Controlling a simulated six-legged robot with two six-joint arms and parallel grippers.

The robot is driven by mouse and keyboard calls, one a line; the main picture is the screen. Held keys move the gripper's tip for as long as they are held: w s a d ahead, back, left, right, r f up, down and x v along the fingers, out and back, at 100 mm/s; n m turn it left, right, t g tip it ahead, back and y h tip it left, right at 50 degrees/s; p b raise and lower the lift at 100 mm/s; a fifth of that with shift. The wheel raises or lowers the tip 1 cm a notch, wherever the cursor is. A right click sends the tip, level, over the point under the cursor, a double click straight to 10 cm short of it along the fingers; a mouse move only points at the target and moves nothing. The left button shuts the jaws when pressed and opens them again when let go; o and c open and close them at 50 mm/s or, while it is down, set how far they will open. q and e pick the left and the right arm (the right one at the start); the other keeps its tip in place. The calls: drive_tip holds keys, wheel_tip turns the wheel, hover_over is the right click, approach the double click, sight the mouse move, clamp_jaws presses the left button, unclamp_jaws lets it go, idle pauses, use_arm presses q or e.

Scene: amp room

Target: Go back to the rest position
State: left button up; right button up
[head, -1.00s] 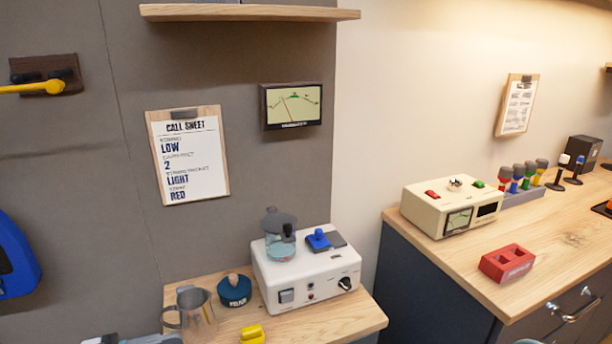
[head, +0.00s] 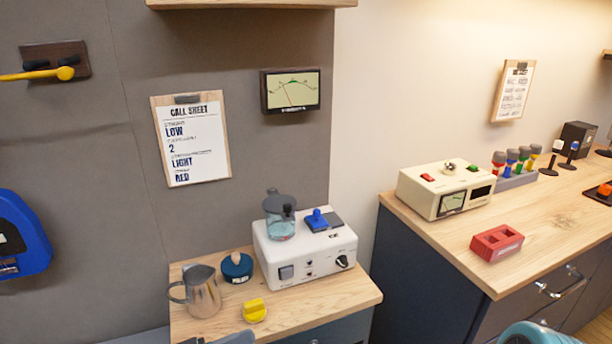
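At the bottom edge of the head view, a grey part (head: 222,339) shows in front of the small wooden counter (head: 330,305); it looks like the tip of my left gripper or arm. It is cut off by the frame, so I cannot tell whether it is open or shut. No object is seen in it. My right gripper is not seen. A teal rounded shape (head: 535,334) is cut off at the bottom right, and I cannot tell what it is.
The counter holds a metal jug (head: 205,296), a dark blue round pot (head: 237,267), a yellow knob-like piece (head: 255,311) and a white device (head: 305,262) with a glass jar (head: 281,221). The right counter (head: 435,220) holds a cream device (head: 447,190) and a red block (head: 496,243).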

use_arm(q)
drive_tip(key=s+d+f+n+y, duration=0.15)
drive_tip(key=f+n+y, duration=0.35)
drive_tip(key=f, duration=0.7)
drive_tip(key=s+d+f+n+y, duration=0.15)
drive_tip(key=f+n+y, duration=0.25)
drive_tip(key=f, duration=0.7)
drive_tip(key=s+a+f+g+y, duration=0.4)
drive_tip(key=s+f+g, duration=0.3)
drive_tip(key=s, duration=0.6)
wheel_tip(320, 180, down, 2)
drive_tip(key=shift+n+g+p, duration=0.35)
drive_tip(key=shift+n+g, duration=0.05)
